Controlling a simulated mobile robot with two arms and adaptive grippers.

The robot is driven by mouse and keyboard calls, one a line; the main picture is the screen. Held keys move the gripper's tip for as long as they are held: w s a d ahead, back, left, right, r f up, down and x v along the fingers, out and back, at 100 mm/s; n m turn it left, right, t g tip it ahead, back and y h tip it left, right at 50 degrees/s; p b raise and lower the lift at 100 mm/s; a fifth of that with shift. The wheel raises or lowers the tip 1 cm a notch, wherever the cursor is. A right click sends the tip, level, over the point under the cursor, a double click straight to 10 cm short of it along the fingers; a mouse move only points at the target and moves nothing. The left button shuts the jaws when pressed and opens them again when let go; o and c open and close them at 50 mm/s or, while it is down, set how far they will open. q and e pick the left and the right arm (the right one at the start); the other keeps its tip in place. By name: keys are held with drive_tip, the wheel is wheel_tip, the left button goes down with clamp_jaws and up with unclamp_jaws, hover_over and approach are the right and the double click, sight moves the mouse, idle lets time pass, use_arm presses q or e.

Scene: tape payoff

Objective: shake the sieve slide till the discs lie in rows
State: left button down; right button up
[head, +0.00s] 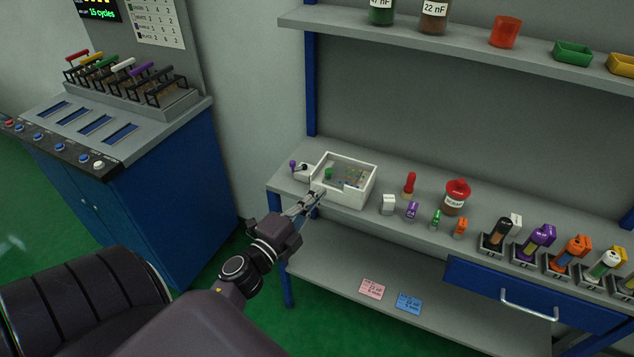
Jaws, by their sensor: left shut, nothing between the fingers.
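The sieve slide (350,196) is a white open box at the left end of the grey bench. Small coloured discs (354,178) lie inside it, too small to tell whether they are in rows. A green round piece (328,173) stands in its left part. My left gripper (317,192) is shut, its fingertips at the near left side of the box. I cannot tell whether the fingertips touch the box. My right gripper is not in view.
Right of the box stand a white cube (388,204), a red-handled tool (409,185), a red-lidded jar (456,197) and several coloured holders (543,239). A shelf (460,47) hangs above. A blue cabinet with levers (120,73) stands left.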

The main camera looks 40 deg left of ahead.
sight(321, 184)
use_arm(q)
drive_tip(key=w, duration=0.4)
drive_tip(key=w+p, duration=0.1)
drive_tip(key=w, duration=0.2)
drive_tip(key=shift+a+r, duration=0.1)
drive_tip(key=shift+r, duration=0.15)
drive_tip(key=shift+s+a, duration=0.2)
drive_tip(key=shift+a, duration=0.55)
drive_tip(key=shift+s+a, duration=0.15)
drive_tip(key=shift+a, duration=0.6)
drive_tip(key=shift+a+f, duration=0.1)
